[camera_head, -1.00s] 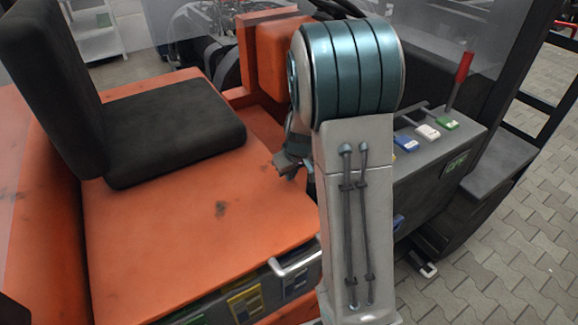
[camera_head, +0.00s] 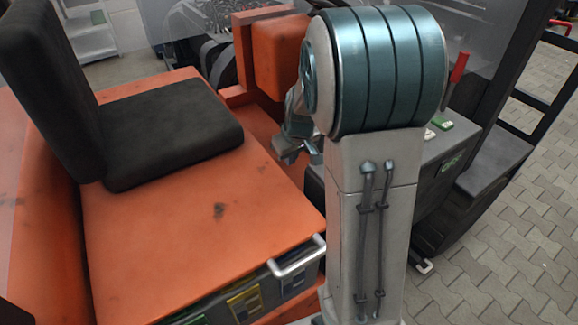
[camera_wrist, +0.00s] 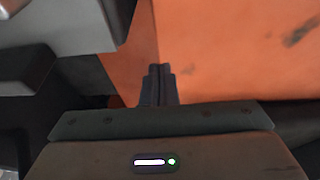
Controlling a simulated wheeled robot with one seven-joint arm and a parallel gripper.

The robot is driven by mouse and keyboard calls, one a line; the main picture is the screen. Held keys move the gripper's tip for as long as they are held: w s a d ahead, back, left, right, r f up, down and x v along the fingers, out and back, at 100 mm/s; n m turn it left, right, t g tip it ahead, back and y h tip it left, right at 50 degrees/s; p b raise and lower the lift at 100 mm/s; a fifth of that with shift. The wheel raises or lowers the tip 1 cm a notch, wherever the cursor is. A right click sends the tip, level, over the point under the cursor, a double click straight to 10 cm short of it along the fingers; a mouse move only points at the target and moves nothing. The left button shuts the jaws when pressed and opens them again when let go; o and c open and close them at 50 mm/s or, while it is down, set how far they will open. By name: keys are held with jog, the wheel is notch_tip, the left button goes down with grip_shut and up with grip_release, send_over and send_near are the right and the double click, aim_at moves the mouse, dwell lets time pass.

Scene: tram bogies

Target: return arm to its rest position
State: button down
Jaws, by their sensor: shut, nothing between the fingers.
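My gripper (camera_wrist: 160,72) is shut and empty in the wrist view, its two dark fingers together in front of an orange surface. In the head view, part of my gripper (camera_head: 288,152) shows at the left of my raised arm, above the right edge of the orange vehicle platform (camera_head: 160,235). The rest of it is hidden behind my arm. My arm stands folded up with its large teal joint high in the picture.
A black seat (camera_head: 165,130) stands on the platform. A silver handle (camera_head: 297,258) sticks out at the platform's front edge. A dark console (camera_head: 440,170) with a red lever (camera_head: 459,67) is partly hidden behind my arm. Paved floor (camera_head: 500,260) at the right is clear.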

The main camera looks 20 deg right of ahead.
jog(key=v, duration=0.7)
jog(key=s+a+m, duration=0.1)
jog(key=s+a, duration=0.2)
jog(key=s, duration=0.7)
jog(key=s+a+r+m, duration=0.1)
jog(key=s+a, duration=0.3)
jog(key=s, duration=0.6)
jog(key=shift+s+a+g, duration=0.15)
jog(key=shift+a+g, duration=0.15)
jog(key=shift+r, duration=0.1)
